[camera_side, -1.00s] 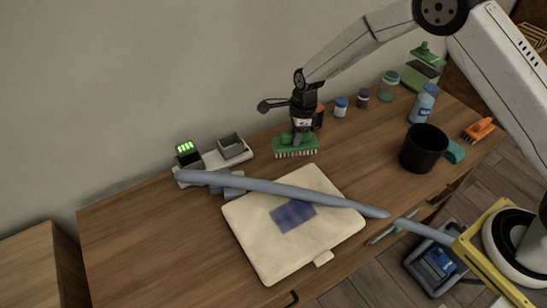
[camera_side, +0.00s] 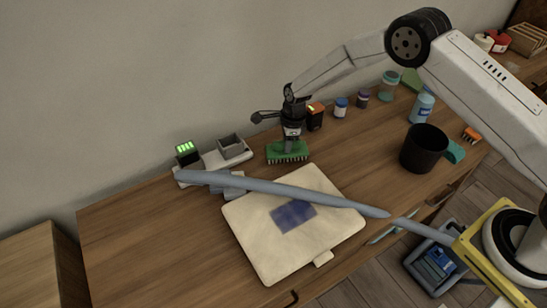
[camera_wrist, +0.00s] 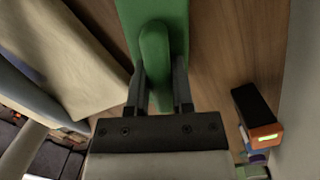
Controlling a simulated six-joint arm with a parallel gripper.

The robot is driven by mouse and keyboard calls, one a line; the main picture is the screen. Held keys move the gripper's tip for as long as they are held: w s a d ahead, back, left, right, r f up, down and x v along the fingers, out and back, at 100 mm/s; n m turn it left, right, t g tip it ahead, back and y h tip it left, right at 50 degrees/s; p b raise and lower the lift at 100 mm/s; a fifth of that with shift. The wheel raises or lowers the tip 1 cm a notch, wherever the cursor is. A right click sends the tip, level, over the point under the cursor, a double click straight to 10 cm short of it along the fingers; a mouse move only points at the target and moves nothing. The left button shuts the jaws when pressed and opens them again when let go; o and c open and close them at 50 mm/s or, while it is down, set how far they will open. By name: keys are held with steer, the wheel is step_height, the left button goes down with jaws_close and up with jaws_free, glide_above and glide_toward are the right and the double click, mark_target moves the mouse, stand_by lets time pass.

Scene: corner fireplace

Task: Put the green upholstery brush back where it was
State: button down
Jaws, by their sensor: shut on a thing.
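The green upholstery brush (camera_side: 287,152) has a green top and pale bristles pointing down. My gripper (camera_side: 291,143) is shut on its handle from above. In the wrist view the green brush (camera_wrist: 145,20) runs up between the two fingers of my gripper (camera_wrist: 160,85), which clasp its raised grip. The brush is upright, at or just above the wooden desk, behind the cream pad; I cannot tell if the bristles touch the desk.
A cream pad (camera_side: 260,250) with a blue patch lies in front, crossed by a long blue-grey tube (camera_side: 270,187). A charger tray (camera_side: 212,163) stands left of the brush. An orange-black box (camera_side: 315,116), small jars and a black mug (camera_side: 424,148) stand right. The desk's left part is clear.

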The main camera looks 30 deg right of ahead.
steer(key=shift+f, duration=0.6)
steer(key=shift+f, duration=0.15)
steer(key=shift+c, duration=2.4)
jaws_free()
steer(key=shift+s+d+r, duration=0.1)
steer(key=shift+d+r, duration=0.1)
steer(key=shift+r, duration=1.85)
steer(key=shift+s+d+r, duration=0.1)
steer(key=shift+d+r, duration=0.15)
steer(key=shift+r, duration=1.75)
steer(key=shift+s+d+r, duration=0.1)
steer(key=shift+d+r, duration=0.1)
steer(key=shift+r, duration=1.85)
